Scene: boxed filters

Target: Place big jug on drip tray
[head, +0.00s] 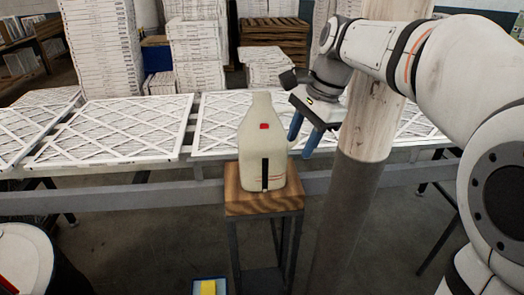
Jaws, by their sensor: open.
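The big jug (262,145), cream-coloured with a red mark and a black strip, stands upright on a small wooden-topped stand (264,208). My gripper (304,138) is just to the right of the jug's upper part, its two blue fingers pointing down and apart. It is open, with nothing visible between the fingers. Whether a finger touches the jug cannot be told. A shallow blue-edged tray (197,290) with a yellow item (208,287) in it is low at the bottom edge, partly cut off. It may be the drip tray.
A rail (120,197) and flat framed filters (110,130) run across behind the stand. A wooden post (368,125) with a grey lower part stands right of the jug, close to my arm. Stacked boxes (195,45) fill the back.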

